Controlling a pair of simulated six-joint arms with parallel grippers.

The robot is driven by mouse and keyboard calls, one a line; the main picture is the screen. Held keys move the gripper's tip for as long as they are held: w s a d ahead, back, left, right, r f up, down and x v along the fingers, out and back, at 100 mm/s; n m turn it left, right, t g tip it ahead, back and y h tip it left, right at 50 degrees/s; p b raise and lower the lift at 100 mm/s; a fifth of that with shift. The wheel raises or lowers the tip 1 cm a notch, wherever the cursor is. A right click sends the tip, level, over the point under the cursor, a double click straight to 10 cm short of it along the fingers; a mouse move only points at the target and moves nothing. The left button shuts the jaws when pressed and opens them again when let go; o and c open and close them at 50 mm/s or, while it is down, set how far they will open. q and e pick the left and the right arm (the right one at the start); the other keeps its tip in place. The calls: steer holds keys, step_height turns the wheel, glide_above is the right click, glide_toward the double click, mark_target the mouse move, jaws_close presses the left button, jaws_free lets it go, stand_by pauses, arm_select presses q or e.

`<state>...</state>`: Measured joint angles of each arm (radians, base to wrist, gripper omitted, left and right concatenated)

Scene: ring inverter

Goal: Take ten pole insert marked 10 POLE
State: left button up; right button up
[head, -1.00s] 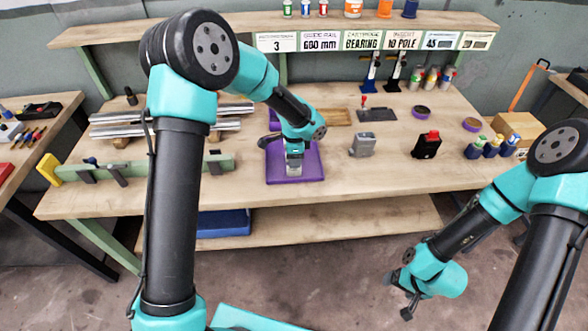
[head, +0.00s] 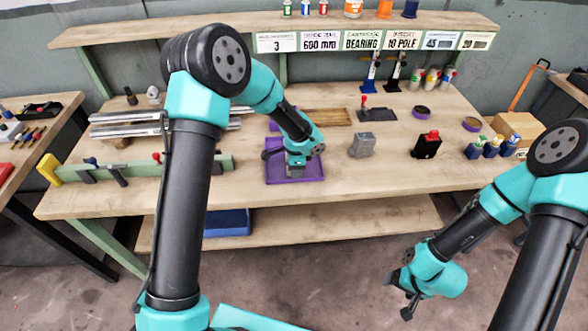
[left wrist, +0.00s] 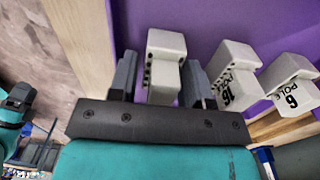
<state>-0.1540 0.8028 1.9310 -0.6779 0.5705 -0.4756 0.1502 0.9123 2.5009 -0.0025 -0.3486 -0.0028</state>
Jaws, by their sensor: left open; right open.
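Three light grey pole inserts stand on a purple mat (left wrist: 210,25) in the left wrist view. One grey insert (left wrist: 165,55) with a row of dark holes is between my left gripper's fingers (left wrist: 160,82); its label side is hidden. Beside it is an insert (left wrist: 232,75) whose mark seems to read 16 POLE. Further right is an insert (left wrist: 290,85) marked 6 POLE. In the head view my left gripper (head: 293,168) is low over the purple mat (head: 312,172), open. My right gripper (head: 400,295) hangs in front of the bench, open and empty.
A 10 POLE sign (head: 403,40) hangs on the shelf edge. A grey block (head: 362,145) and a black block with a red top (head: 427,145) stand right of the mat. Metal rails (head: 125,131) lie to the left.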

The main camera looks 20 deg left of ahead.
arm_select(q)
steer(key=shift+c, duration=0.4)
steer(key=c, duration=0.6)
steer(key=shift+r, duration=0.15)
steer(key=shift+r, duration=0.55)
steer(key=shift+s+d+r, duration=0.1)
steer(key=shift+s+r, duration=0.1)
steer(key=shift+r, duration=0.4)
steer(key=shift+s+r, duration=0.2)
steer(key=shift+r, duration=0.35)
steer(key=s+d+r, duration=0.1)
steer(key=s+d, duration=0.3)
steer(key=s, duration=1)
steer(key=shift+s+r, duration=0.15)
steer(key=shift+s, duration=0.2)
steer(key=shift+d, duration=0.1)
